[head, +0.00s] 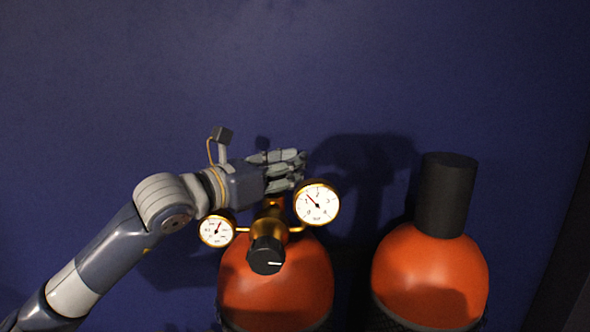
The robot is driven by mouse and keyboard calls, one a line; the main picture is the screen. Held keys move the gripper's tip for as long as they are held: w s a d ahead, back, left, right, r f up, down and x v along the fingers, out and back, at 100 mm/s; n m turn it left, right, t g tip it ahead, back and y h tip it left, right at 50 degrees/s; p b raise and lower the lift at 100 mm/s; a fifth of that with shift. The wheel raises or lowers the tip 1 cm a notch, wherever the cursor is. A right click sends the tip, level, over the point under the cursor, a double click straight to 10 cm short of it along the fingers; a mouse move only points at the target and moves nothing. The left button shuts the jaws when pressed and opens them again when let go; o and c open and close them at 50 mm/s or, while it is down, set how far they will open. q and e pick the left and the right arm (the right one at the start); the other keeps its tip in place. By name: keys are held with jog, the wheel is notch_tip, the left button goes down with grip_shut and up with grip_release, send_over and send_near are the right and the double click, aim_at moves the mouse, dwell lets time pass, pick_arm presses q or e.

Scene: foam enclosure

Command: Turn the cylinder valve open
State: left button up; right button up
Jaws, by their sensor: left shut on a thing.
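The orange cylinder (276,285) stands upright at the lower middle of the head view. On its top sits a brass regulator with a black knob (266,256) facing me. A small gauge (217,229) is on its left and a larger gauge (317,203) on its right. My left gripper (289,170) is at the top of the brass fitting, above and behind the gauges, its fingers pointing right. It is shut on the cylinder valve, which the fingers and regulator mostly hide. My right gripper is out of view.
A second orange cylinder (430,275) with a black cap (446,194) stands to the right, with a narrow gap between the two. A dark blue wall (400,70) is behind them. A dark edge runs down the far right. Free space lies above the cylinders.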

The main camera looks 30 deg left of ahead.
pick_arm(q)
jog(key=shift+w+a+f+n+y+b, duration=0.15)
jog(key=shift+f+n+y+b, duration=0.1)
jog(key=shift+n+y, duration=0.35)
jog(key=shift+s+a+f+n+y+b, duration=0.15)
jog(key=shift+n+y, duration=0.25)
jog(key=shift+y, duration=0.4)
jog(key=shift+w+n+y, duration=0.1)
jog(key=shift+n+y, duration=0.3)
jog(key=shift+y, duration=0.2)
jog(key=o, duration=0.9)
jog(key=shift+a, duration=0.1)
jog(key=shift+o, duration=0.7)
jog(key=shift+s+r+t, duration=0.2)
jog(key=shift+s+t, duration=0.05)
jog(key=shift+t, duration=0.05)
jog(key=shift+w+a+r, duration=0.1)
jog(key=shift+a+r, duration=0.05)
notch_tip(320, 180, up, 10)
jog(key=shift+f, duration=0.2)
